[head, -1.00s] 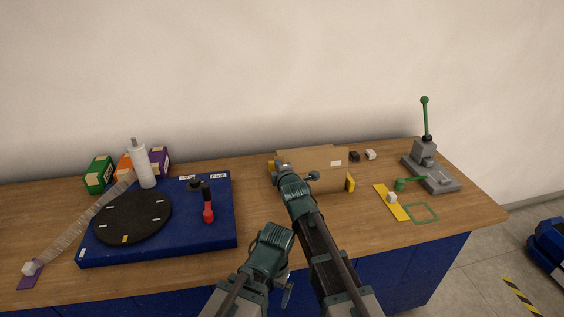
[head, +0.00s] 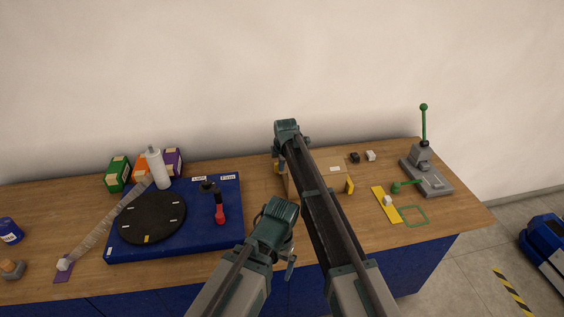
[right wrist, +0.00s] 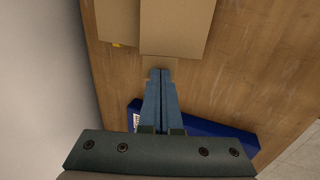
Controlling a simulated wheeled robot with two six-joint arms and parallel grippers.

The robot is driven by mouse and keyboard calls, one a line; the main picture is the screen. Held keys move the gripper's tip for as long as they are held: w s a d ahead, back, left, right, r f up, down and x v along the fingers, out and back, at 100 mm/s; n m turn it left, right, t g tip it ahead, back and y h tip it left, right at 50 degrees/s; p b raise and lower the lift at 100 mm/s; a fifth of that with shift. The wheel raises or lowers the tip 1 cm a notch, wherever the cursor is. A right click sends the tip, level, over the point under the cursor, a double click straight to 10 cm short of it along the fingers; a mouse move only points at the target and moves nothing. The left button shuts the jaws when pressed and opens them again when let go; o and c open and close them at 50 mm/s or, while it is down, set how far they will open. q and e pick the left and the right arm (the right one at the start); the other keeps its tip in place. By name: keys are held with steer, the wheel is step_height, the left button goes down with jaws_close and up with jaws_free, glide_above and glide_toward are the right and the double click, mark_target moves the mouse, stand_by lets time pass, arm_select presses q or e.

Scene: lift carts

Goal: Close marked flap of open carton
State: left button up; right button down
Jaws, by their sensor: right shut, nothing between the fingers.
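The tan cardboard carton (head: 334,178) is on the wooden bench, with a white label on top. My right arm crosses in front of it in the head view and hides much of it. My right gripper (head: 281,166) is at the carton's far left side, fingers pointing down. In the right wrist view, my right gripper (right wrist: 162,73) is shut and empty, its tips beside a small tan piece at the carton's edge (right wrist: 178,25). Whether they touch is unclear. No flap mark can be made out. My left gripper (head: 290,268) hangs near the bench's front edge, its fingers too small to read.
A yellow block (head: 349,186) stands at the carton's right. A blue base (head: 232,235) with a black turntable (head: 152,218) lies to the left. A yellow strip (head: 386,205) and a grey lever press (head: 427,172) are to the right. The wall rises close behind the bench.

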steer(key=shift+w+a+f+g+h, duration=0.15)
steer(key=shift+w+f+g, duration=0.15)
steer(key=shift+g, duration=0.25)
steer(key=shift+w+a+f+g+h, duration=0.15)
steer(key=shift+w+g, duration=0.2)
steer(key=shift+g, duration=0.2)
steer(key=shift+d+f, duration=0.15)
steer(key=shift+f, duration=0.15)
steer(key=shift+b, duration=0.3)
steer(key=shift+r, duration=0.15)
steer(key=shift+r+p, duration=0.65)
steer(key=shift+p, duration=0.2)
